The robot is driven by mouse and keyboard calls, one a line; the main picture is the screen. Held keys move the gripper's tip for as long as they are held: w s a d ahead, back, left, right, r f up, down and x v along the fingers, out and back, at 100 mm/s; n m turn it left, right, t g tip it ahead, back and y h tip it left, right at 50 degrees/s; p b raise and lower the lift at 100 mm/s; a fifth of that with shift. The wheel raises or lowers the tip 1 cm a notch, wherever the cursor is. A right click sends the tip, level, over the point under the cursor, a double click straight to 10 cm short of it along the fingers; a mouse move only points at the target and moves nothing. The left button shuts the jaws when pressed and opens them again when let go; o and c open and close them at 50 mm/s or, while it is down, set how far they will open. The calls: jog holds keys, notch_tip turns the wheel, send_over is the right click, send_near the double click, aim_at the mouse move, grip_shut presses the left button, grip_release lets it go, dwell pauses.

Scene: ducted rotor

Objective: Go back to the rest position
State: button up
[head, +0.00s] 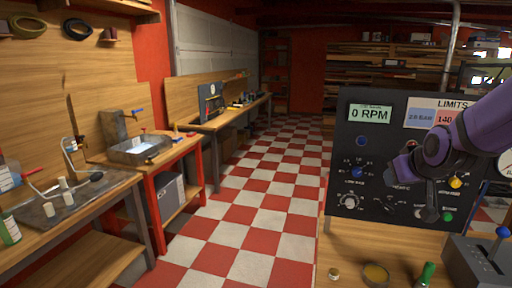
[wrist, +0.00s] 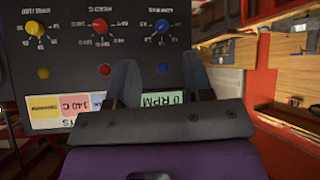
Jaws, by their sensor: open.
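My gripper (wrist: 161,78) is open and empty in the wrist view, its two dark fingers apart in front of the control panel (wrist: 75,72). In the head view my purple arm reaches in from the right and covers part of the black panel (head: 345,135). The panel carries a display (head: 370,114) reading 0 RPM, a limits label (head: 420,118), knobs and coloured buttons. The wrist view shows the panel upside down, with yellow, red and blue knobs in a row. I cannot tell whether the fingers touch the panel.
The panel stands on a wooden bench (head: 345,240) with a small jar, a round tin (head: 376,274), a green bottle (head: 426,274) and a grey lever box (head: 482,262). Workbenches line the left wall. The checkered floor (head: 250,215) between is clear.

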jog(key=s+a+r+g, duration=0.2)
jog(key=s+r, duration=0.2)
jog(key=s, duration=0.8)
jog(key=s+a+r+g, duration=0.2)
jog(key=s+r, duration=0.2)
jog(key=s, duration=0.8)
jog(key=shift+m+y, duration=0.3)
jog(key=shift+m, duration=0.1)
jog(key=shift+w, duration=0.1)
